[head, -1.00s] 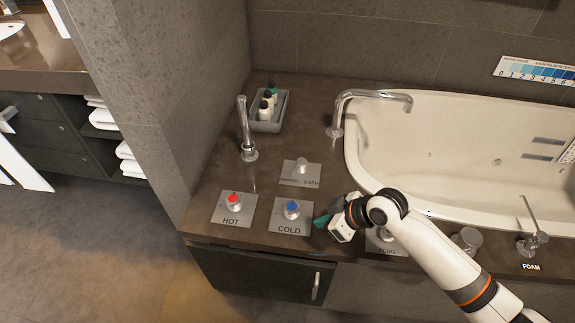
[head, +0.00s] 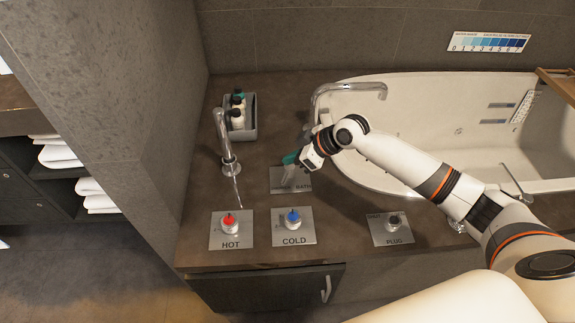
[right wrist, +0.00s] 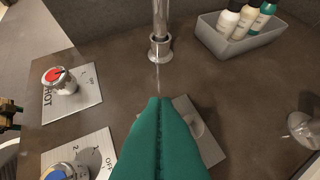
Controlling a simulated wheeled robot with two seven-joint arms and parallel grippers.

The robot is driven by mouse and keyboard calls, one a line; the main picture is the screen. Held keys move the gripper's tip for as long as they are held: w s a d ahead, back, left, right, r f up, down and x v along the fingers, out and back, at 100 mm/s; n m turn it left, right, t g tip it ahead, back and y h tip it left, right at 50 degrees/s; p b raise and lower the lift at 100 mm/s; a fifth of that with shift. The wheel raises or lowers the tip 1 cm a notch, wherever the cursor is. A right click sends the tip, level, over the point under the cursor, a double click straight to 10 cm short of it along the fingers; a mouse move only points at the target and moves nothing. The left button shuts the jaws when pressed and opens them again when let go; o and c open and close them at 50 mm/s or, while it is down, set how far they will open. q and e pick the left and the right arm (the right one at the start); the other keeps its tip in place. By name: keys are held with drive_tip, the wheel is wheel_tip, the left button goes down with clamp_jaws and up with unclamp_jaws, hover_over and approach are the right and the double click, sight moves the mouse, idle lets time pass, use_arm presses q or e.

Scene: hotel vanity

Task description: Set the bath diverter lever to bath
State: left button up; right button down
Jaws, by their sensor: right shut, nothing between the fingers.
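The diverter plate (head: 283,187) lies on the counter behind the cold knob, with "BATH" readable at its right end. My right gripper (head: 290,160), with teal fingers, is shut and empty over this plate. The lever is mostly hidden by the fingers in the head view, and I cannot tell its setting or whether I touch it. In the right wrist view the shut fingers (right wrist: 160,103) cover much of the plate (right wrist: 201,132); a pale round part of the diverter (right wrist: 197,129) shows beside them. My left gripper is not in view.
The red hot knob (head: 229,223) and blue cold knob (head: 293,219) stand in front, the plug knob (head: 393,221) to their right. A chrome hand shower (head: 226,145) stands left, a grey bottle tray (head: 240,134) behind it. The bath spout (head: 347,88) and tub (head: 400,98) are right.

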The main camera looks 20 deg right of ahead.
sight(284, 178)
drive_tip(key=b+x, duration=0.1)
drive_tip(key=x, duration=0.8)
drive_tip(key=shift+b, duration=0.3)
drive_tip(key=shift+s+d+f, duration=0.25)
drive_tip(key=shift+s+d, duration=0.25)
drive_tip(key=shift+d, duration=0.05)
drive_tip(key=shift+s+d+f, duration=0.2)
drive_tip(key=shift+s+d, duration=0.3)
drive_tip(key=shift+d, duration=0.1)
drive_tip(key=shift+s+d, duration=0.2)
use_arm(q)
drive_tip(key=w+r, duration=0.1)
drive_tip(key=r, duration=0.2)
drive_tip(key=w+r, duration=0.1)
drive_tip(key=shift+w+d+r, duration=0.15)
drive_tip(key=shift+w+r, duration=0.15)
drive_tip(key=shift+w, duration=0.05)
use_arm(e)
drive_tip(key=shift+f, duration=0.1)
drive_tip(key=shift+d, duration=0.1)
